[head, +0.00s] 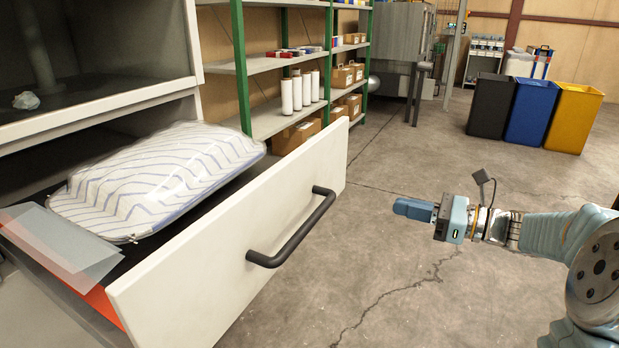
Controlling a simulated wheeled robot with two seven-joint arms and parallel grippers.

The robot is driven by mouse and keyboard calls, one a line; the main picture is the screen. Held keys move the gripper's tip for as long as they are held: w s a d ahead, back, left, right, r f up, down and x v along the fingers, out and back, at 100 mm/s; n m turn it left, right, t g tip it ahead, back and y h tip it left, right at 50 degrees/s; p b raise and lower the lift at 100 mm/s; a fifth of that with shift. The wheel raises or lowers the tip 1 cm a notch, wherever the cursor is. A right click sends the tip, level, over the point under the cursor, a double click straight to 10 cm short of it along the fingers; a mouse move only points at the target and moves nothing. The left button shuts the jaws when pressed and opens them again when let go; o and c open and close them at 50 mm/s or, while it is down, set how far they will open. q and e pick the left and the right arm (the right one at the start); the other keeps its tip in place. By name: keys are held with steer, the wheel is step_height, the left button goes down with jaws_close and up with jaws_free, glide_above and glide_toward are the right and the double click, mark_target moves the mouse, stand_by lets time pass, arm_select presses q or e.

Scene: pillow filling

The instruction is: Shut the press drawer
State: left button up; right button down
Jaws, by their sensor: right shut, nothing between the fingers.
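The press drawer (215,255) is pulled open, with its white front panel standing well out from the cabinet at the left. A black bar handle (296,236) is on its front. A white pillow with blue stripes (160,178) lies in the drawer, with thin translucent sheets (62,240) at its left. My right gripper (400,208) is shut and empty, in the air to the right of the handle and apart from it. My left gripper is not in view.
The press cabinet (100,112) has an open chamber above the drawer, with a small grey lump (26,101) inside. Green-framed shelves (240,68) with boxes stand behind. Black, blue and yellow bins (530,112) stand at the back right. The concrete floor between is clear.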

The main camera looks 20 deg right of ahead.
steer(key=r, duration=0.2)
steer(key=p, duration=0.1)
glide_toward(329, 182)
steer(key=x, duration=0.7)
steer(key=shift+d, duration=0.1)
